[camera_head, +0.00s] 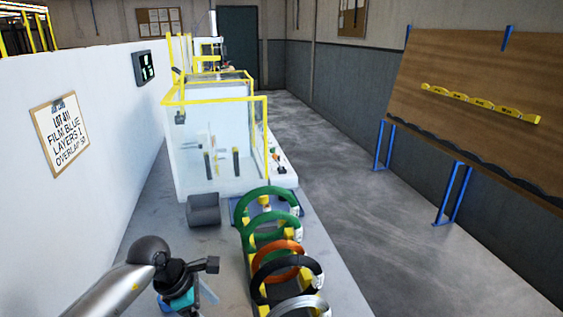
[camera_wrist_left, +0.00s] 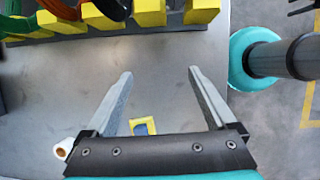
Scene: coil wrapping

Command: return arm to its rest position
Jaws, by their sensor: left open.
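My left arm (camera_head: 118,288) reaches in from the lower left of the head view, low over the near part of the grey bench. My left gripper (camera_head: 207,279) is to the left of the row of coils and apart from them. Nothing is held. My right arm and its gripper do not show in the head view.
Green, orange and black coils (camera_head: 278,262) stand in a row on yellow holders along the bench (camera_head: 225,265). A grey box (camera_head: 203,209) and a yellow-framed clear enclosure (camera_head: 215,150) stand beyond. A small yellow-and-blue item (camera_wrist_left: 144,126) and a roll (camera_wrist_left: 63,150) lie near the gripper.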

